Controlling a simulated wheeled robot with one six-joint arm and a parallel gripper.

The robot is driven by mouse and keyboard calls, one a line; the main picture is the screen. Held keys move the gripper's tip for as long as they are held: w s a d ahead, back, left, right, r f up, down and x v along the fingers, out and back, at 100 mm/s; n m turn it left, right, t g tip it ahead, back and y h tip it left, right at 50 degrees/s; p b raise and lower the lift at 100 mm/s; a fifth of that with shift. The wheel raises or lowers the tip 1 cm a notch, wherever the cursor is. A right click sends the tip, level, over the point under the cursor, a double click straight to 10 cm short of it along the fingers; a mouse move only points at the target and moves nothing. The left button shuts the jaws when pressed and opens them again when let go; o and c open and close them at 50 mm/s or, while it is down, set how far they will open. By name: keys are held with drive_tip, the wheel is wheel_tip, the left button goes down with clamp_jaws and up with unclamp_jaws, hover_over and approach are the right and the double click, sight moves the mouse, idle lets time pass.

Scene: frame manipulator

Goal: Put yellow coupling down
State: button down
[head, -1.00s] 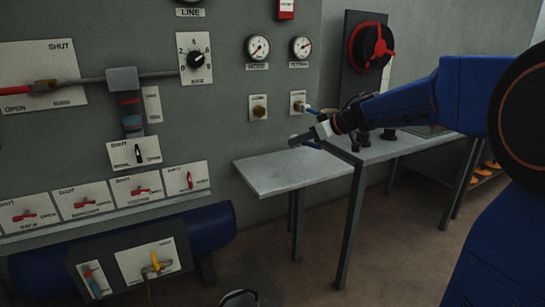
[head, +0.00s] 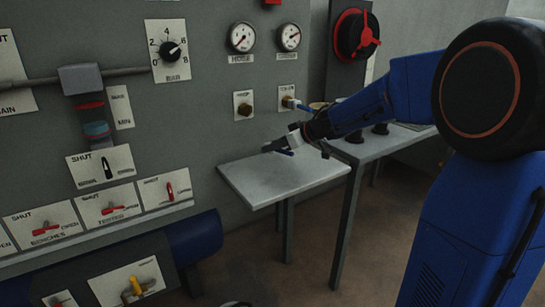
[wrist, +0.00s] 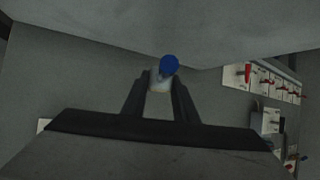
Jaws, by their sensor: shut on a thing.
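My gripper (head: 276,147) is shut and hangs above the light grey shelf (head: 270,183) in front of the wall panel. The wrist view shows the two dark fingers (wrist: 160,97) closed on a small piece with a pale, faintly yellowish body and a blue end (wrist: 169,65); I take it to be the yellow coupling.
Behind the shelf is a panel with a brass port (head: 244,108) and another with a blue fitting (head: 297,105). A second table (head: 372,150) with dark round items adjoins on the right. The shelf top is otherwise bare. Red switches (head: 113,209) line the lower left.

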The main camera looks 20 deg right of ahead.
sight(273, 165)
drive_tip(key=shift+f, duration=1.85)
drive_tip(key=shift+f, duration=0.35)
drive_tip(key=shift+f, duration=0.2)
drive_tip(key=c, duration=1.4)
unclamp_jaws()
